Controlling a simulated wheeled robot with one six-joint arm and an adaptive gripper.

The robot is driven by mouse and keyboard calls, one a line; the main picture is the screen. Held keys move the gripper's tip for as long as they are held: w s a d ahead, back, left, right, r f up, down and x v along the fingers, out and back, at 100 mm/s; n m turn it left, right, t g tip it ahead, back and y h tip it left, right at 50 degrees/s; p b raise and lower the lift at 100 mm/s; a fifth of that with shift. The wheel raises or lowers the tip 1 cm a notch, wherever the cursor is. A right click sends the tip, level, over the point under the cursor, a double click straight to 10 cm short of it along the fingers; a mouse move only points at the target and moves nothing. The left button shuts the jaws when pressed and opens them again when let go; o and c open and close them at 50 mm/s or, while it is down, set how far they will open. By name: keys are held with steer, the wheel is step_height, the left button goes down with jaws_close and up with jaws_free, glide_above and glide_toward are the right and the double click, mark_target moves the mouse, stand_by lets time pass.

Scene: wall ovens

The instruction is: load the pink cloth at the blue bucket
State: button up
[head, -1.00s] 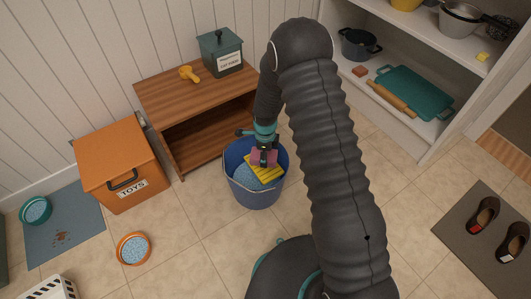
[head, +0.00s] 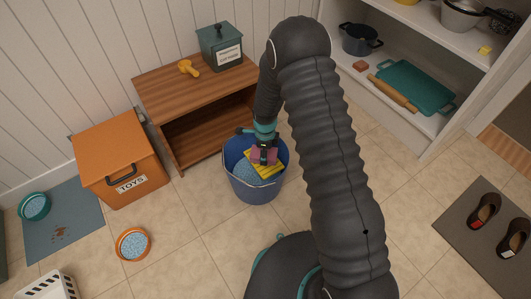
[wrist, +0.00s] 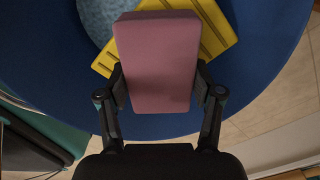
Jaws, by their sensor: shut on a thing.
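The pink cloth (wrist: 158,62) looks like a thick folded block in the wrist view, with my gripper (wrist: 160,88) shut on it from both sides. The blue bucket (head: 241,186) stands on the floor near the middle of the head view. In the head view my gripper (head: 264,151) points down over the bucket's mouth, and the pink cloth (head: 257,157) shows small beneath it. I cannot tell whether the cloth touches what lies below it. A yellow ridged piece (head: 266,167) lies in the bucket under the cloth, beside light blue contents (head: 244,172).
A wooden cabinet (head: 186,88) stands close behind the bucket. An orange toy box (head: 118,158) is at left, with an orange bowl (head: 133,244) in front. White shelves (head: 429,138) stand at right. The tiled floor around the bucket is mostly clear.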

steer(key=shift+f+b, duration=0.55)
stand_by(1.9)
steer(key=shift+r+p, duration=1.8)
steer(key=shift+r, duration=1.75)
steer(key=shift+d, duration=0.1)
